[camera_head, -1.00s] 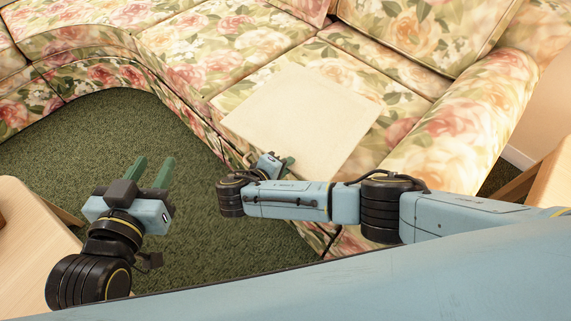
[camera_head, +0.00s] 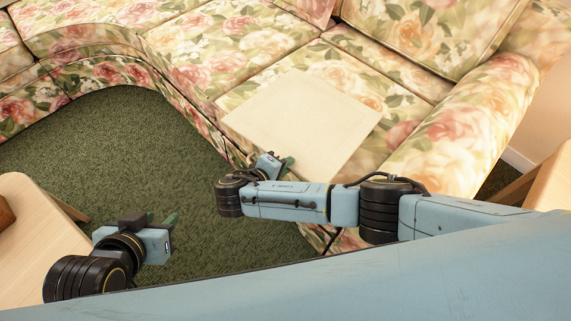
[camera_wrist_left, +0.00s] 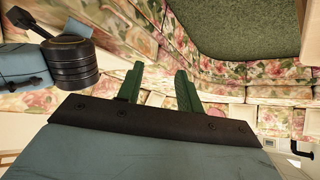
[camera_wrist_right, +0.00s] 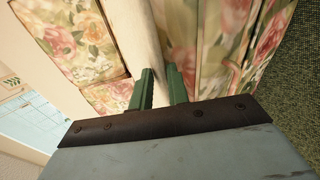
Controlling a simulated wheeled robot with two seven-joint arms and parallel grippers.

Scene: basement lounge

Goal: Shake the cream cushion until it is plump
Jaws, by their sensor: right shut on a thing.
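The cream cushion (camera_head: 303,118) is a flat, pale square lying on the floral sofa seat in the head view. My right gripper (camera_head: 287,161) is at its near edge, and its fingers are largely hidden. In the right wrist view the right gripper (camera_wrist_right: 160,88) is shut on the cushion's edge (camera_wrist_right: 142,40), which shows as a pale strip running away from the green fingers. My left gripper (camera_head: 162,219) is over the carpet at the lower left, away from the cushion. In the left wrist view its green fingers (camera_wrist_left: 158,84) stand apart with nothing between them.
The floral sofa (camera_head: 190,65) curves around the back and right, with its armrest (camera_head: 462,125) right of the cushion. A light wooden table (camera_head: 35,235) stands at the left, near my left arm. Green carpet (camera_head: 120,140) between them is clear.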

